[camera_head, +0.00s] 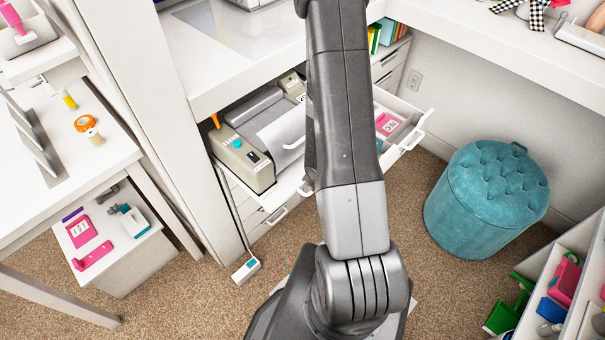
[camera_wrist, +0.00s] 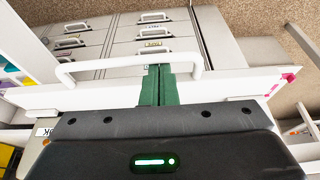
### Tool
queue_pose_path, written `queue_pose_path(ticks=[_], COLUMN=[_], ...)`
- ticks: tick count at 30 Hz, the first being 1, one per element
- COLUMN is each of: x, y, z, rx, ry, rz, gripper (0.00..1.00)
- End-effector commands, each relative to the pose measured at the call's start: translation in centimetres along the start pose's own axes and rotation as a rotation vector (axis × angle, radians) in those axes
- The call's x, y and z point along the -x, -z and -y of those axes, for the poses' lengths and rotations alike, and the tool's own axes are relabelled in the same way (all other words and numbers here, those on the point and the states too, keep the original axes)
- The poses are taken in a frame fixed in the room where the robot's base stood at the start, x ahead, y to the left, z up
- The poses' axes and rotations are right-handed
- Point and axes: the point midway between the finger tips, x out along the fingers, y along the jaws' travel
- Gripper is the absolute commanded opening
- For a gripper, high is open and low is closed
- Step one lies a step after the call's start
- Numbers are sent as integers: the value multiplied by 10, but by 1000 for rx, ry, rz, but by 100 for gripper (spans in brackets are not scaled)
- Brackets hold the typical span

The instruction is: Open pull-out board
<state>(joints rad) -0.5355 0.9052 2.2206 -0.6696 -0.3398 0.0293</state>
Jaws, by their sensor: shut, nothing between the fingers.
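A white pull-out front panel (camera_wrist: 105,95) with a U-shaped white handle (camera_wrist: 125,63) crosses the wrist view. My gripper (camera_wrist: 158,70) has its two green fingers shut together with nothing between them. The fingertips lie at the handle's right part, just by its bar; I cannot tell whether they touch it or sit behind it. In the head view my arm hides the gripper and the middle of the pulled-out unit. A grey and beige machine (camera_head: 244,160) stands on the pulled-out surface to the left of my arm. Which part is the board is unclear.
An open drawer's white handle (camera_head: 411,141) sticks out right of my arm. A teal tufted pouf (camera_head: 487,199) stands on the carpet at the right. A white pedal (camera_head: 246,269) lies on the floor. Open carpet lies between the pouf and my arm.

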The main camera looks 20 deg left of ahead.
Motion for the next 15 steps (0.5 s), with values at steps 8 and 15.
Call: queue_pose_path(ticks=[8, 15], x=[13, 19], y=[-41, -52], z=[0, 0], rx=[-3, 0], ry=[0, 0], rz=[1, 0], gripper=[0, 0])
